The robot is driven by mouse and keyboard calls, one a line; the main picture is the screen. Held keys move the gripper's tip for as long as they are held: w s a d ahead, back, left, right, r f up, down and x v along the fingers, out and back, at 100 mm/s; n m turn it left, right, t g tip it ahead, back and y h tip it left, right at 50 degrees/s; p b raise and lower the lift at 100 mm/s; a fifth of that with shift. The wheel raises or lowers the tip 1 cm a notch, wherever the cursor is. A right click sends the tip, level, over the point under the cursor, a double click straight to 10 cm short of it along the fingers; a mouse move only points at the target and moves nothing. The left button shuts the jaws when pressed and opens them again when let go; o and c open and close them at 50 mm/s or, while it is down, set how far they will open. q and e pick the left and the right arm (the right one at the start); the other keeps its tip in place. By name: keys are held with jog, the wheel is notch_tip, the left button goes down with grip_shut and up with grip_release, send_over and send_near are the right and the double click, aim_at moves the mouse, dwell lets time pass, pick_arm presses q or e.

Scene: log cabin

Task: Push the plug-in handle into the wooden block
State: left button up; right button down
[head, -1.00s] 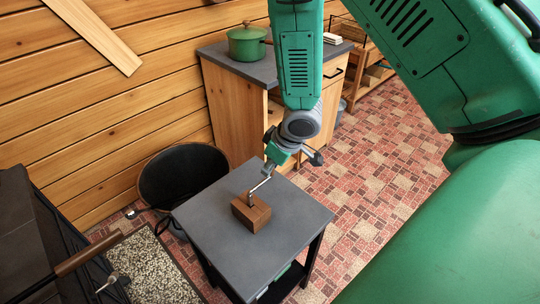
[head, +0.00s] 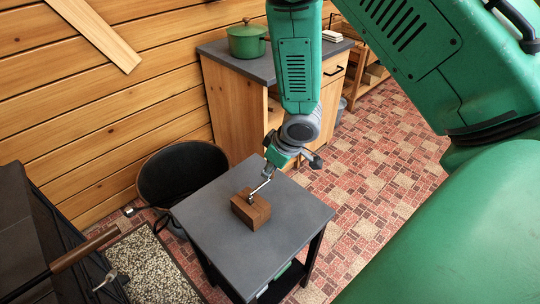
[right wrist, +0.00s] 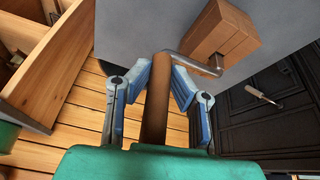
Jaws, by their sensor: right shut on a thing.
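The wooden block (head: 262,213) sits on the small grey-topped table, and it also shows at the top of the right wrist view (right wrist: 222,35). The plug-in handle has a brown grip (right wrist: 156,110) and a bent metal rod (right wrist: 200,68). The rod's far end meets the block; how deep it sits is hidden. My right gripper (right wrist: 159,82) is shut on the brown grip, with a finger on each side. In the head view the right gripper (head: 276,163) is above the table, behind the block, and the rod slants down to the block. My left gripper is not in view.
The grey table (head: 210,225) is otherwise clear on top. A cabinet with a green pot (head: 246,41) is behind. A dark stove-like unit (head: 35,225) is at the left.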

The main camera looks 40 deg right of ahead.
jog(key=shift+f+b, duration=0.4)
jog(key=shift+f, duration=0.35)
jog(key=c, duration=1.3)
grip_release()
jog(key=shift+c, duration=0.2)
jog(key=shift+r, duration=0.1)
jog(key=a+v, duration=0.1)
jog(key=v, duration=1)
jog(key=shift+d+r, duration=0.35)
jog(key=shift+d, duration=0.15)
jog(key=s+a+f+g, duration=0.1)
jog(key=s+a+f, duration=0.1)
jog(key=s+f, duration=0.2)
jog(key=s+a+f+m+g, duration=0.1)
jog(key=s+a+f, duration=0.1)
jog(key=s+f, duration=0.2)
jog(key=s+a+f+m, duration=0.1)
jog(key=s+f, duration=0.3)
jog(key=f, duration=0.5)
jog(key=shift+a+f+g, duration=0.35)
jog(key=shift+a+g, duration=0.05)
jog(key=shift+a, duration=0.4)
jog(key=s+f+g+h, duration=0.1)
jog(key=s+f, duration=0.3)
jog(key=s, duration=0.3)
jog(key=shift+a+f+m, duration=0.3)
jog(key=shift+f+m, duration=0.1)
